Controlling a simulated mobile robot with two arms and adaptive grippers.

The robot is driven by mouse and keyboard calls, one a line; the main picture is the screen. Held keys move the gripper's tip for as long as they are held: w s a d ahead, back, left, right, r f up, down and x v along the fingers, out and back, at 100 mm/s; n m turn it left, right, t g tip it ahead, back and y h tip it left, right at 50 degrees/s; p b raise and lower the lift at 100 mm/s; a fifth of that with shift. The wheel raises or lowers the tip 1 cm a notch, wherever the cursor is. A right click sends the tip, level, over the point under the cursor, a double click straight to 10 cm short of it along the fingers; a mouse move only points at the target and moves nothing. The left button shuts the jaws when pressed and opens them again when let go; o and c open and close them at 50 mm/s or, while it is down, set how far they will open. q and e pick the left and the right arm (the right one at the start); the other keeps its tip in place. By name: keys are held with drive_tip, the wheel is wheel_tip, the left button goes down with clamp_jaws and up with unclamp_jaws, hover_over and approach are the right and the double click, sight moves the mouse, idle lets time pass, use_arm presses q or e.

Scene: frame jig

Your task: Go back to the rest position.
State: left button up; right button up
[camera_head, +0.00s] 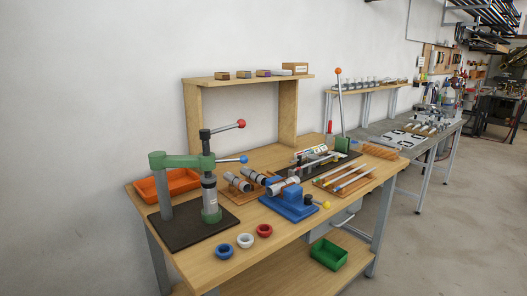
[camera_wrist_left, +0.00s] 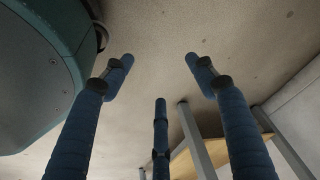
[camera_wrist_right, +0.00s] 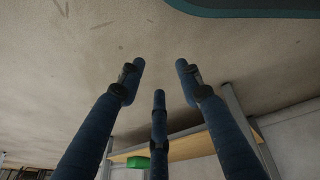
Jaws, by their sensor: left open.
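My left gripper (camera_wrist_left: 160,72) shows in the left wrist view with its blue fingers spread apart and nothing between them. My right gripper (camera_wrist_right: 160,75) shows in the right wrist view, its fingers also apart and empty. Both wrist views look over bare concrete floor. Neither gripper nor arm shows in the head view, so both are away from the bench top (camera_head: 300,236).
On the bench stand a green press (camera_head: 178,160), an orange tray (camera_head: 182,183), a blue fixture (camera_head: 289,205) and several rings, including a red one (camera_head: 264,230). A green bin (camera_head: 328,254) is on the lower shelf. Floor (camera_head: 450,240) at right is clear.

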use_arm(q)
drive_tip(key=s+d+r+m+g+p, duration=0.1)
drive_tip(key=s+d+r+g+p, duration=0.1)
drive_tip(key=s+r+p, duration=1.2)
wheel_tip(320, 180, up, 3)
drive_tip(key=shift+s+d+f+m+p, duration=0.15)
drive_tip(key=shift+d+m+p, duration=0.25)
drive_tip(key=shift+d+p, duration=0.35)
use_arm(e)
drive_tip(key=s+d+r+m+g, duration=0.1)
drive_tip(key=s+d+r, duration=0.1)
drive_tip(key=s+r, duration=0.4)
drive_tip(key=s+d+r+m+g, duration=0.1)
drive_tip(key=s+d+r+g, duration=0.1)
drive_tip(key=s+r, duration=0.4)
drive_tip(key=s+d, duration=0.1)
drive_tip(key=s, duration=0.3)
drive_tip(key=shift+s+d+m, duration=0.15)
drive_tip(key=shift+s+m, duration=0.1)
drive_tip(key=shift+m, duration=0.15)
